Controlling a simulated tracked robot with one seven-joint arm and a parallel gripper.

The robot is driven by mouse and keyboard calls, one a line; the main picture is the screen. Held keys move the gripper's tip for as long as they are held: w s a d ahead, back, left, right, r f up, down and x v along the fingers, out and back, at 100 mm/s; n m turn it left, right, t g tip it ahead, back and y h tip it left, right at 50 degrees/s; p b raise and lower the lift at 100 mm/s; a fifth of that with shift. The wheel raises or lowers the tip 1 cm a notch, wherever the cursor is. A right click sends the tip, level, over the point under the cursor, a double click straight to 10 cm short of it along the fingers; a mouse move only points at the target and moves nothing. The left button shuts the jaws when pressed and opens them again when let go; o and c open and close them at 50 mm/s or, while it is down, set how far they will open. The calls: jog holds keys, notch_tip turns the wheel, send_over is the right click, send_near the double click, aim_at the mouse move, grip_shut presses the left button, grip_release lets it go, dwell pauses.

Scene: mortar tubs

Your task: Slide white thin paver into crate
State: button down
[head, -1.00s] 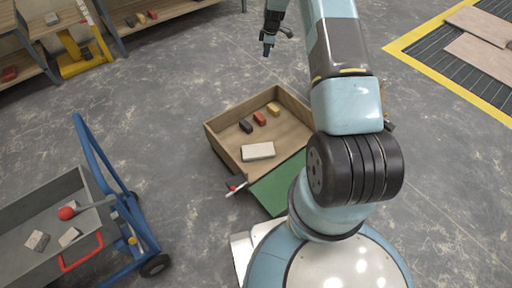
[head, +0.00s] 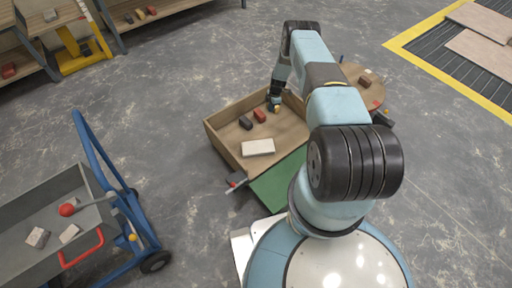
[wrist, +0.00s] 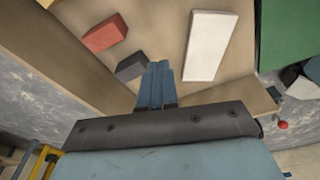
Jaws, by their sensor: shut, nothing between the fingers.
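The white thin paver (head: 258,147) lies flat on the wooden floor inside the crate (head: 217,146), close to the green panel (head: 281,184). The wrist view shows the paver (wrist: 210,45) to the right of the fingers. My gripper (head: 275,106) is over the far part of the crate in the head view. Its blue fingers (wrist: 160,68) are together and empty, apart from the paver. The gripper body hides part of the crate in the wrist view.
A dark block (head: 245,123) and a red block (head: 260,116) sit in the crate, with a yellow block (head: 277,109) beside my gripper. A round wooden top (head: 366,85) stands behind my arm. A blue cart (head: 98,172) is at left; floor between is clear.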

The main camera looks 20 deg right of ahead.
aim_at(256, 150)
jog(key=s+f, duration=0.3)
jog(key=f, duration=0.2)
jog(key=s+f+n, duration=0.1)
jog(key=s+f, duration=0.2)
jog(key=f, duration=0.2)
jog(key=s+f+n, duration=0.1)
jog(key=s+f, duration=0.2)
jog(key=f, duration=0.3)
jog(key=shift+s+a+f+g, duration=0.1)
jog(key=shift+s+a+g, duration=0.05)
jog(key=shift+a+g, duration=0.15)
jog(key=s+a, duration=0.1)
jog(key=a, duration=0.2)
jog(key=s+a, duration=0.1)
jog(key=a, duration=0.3)
jog(key=s+a+f, duration=0.1)
jog(key=a, duration=0.3)
jog(key=shift+s+a, duration=0.2)
jog(key=shift+a, duration=0.05)
jog(key=shift+f, duration=0.2)
jog(key=shift+f, duration=0.1)
